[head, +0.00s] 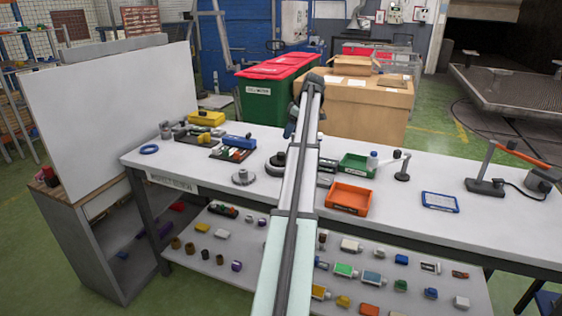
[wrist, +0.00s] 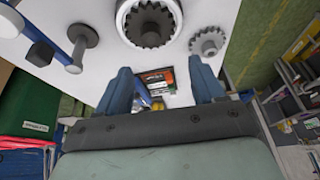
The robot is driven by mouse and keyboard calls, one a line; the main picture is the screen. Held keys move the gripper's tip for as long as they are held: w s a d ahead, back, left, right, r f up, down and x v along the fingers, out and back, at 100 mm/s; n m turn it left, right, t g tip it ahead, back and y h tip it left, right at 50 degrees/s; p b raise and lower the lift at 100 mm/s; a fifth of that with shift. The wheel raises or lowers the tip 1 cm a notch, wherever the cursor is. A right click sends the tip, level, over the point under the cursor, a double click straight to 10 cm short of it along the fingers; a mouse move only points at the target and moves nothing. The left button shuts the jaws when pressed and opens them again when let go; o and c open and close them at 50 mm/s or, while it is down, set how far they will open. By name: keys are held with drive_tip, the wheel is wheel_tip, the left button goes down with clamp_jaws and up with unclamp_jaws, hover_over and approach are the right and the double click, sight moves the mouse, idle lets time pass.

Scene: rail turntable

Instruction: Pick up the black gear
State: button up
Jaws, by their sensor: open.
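The black gear (head: 279,159) lies on the white worktable, just left of my arm in the head view. It appears to sit on a wider grey round part. In the wrist view the dark toothed gear (wrist: 150,24) is at the top centre, cut by the frame edge, beyond my fingertips. My gripper (wrist: 161,78) has its two blue fingers spread apart, with nothing held between them. The gear is apart from the fingers. In the head view the gripper (head: 291,121) is partly hidden by my arm, above the table's far side.
A smaller grey gear (wrist: 208,41) lies beside the black gear; it also shows in the head view (head: 243,177). A blue block (head: 239,142), blue ring (head: 149,149), orange tray (head: 349,198) and green tray (head: 356,165) are on the table. Clear tabletop lies at the front left.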

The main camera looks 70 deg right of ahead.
drive_tip(key=d+r, duration=0.1)
drive_tip(key=d, duration=0.1)
hover_over(281, 153)
drive_tip(key=s, duration=0.2)
drive_tip(key=f, duration=0.7)
drive_tip(key=shift+s+f, duration=0.2)
drive_tip(key=shift+f, duration=0.1)
drive_tip(key=shift+x, duration=2.6)
drive_tip(key=shift+s, duration=0.1)
clamp_jaws()
